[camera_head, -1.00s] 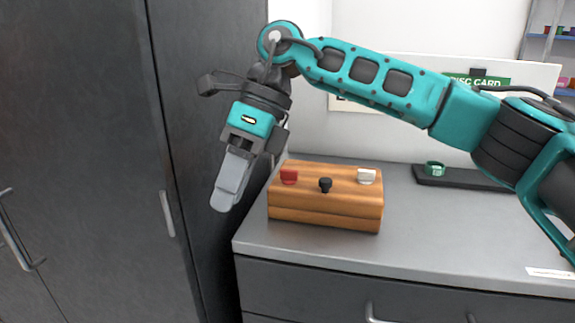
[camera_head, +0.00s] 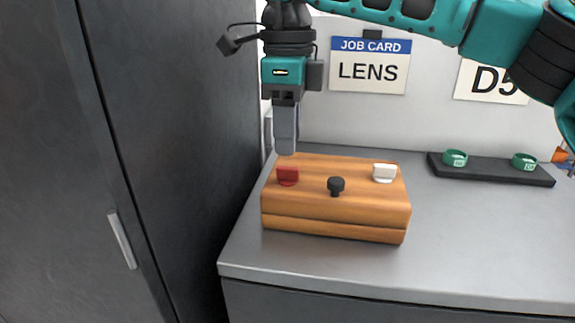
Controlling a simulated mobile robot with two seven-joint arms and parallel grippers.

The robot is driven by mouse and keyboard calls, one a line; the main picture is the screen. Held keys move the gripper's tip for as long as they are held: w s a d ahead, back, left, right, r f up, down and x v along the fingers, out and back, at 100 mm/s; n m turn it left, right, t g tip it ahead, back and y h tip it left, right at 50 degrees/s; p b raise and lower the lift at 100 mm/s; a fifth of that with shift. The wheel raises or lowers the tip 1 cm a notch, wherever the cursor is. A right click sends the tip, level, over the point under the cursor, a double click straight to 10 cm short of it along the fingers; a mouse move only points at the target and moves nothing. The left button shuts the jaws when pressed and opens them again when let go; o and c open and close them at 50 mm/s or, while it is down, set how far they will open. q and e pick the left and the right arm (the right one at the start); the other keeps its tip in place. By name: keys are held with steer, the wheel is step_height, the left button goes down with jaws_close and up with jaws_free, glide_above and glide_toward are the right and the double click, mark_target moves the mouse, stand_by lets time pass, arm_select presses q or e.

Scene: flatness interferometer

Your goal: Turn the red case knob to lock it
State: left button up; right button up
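The wooden case (camera_head: 335,212) sits closed on the grey counter. Its red knob (camera_head: 288,175) is on the left of the top, a white knob (camera_head: 384,172) is on the right, and a black knob (camera_head: 336,186) is between them nearer the front. My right gripper (camera_head: 284,148) points straight down, with its fingertips just above and behind the red knob in the picture. Its fingers overlap in this view, so their gap is hidden, and I cannot tell whether they touch the knob. My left gripper is not in view.
A dark tall cabinet (camera_head: 180,120) stands close on the left of the counter (camera_head: 480,230). A black tray (camera_head: 490,172) with two green rings lies at the back right. A job card (camera_head: 368,66) hangs on the wall. The counter right of the case is clear.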

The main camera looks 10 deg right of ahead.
mark_target(288, 167)
step_height(288, 167, down, 5)
steer(key=shift+b, duration=0.35)
jaws_close()
stand_by(0.3)
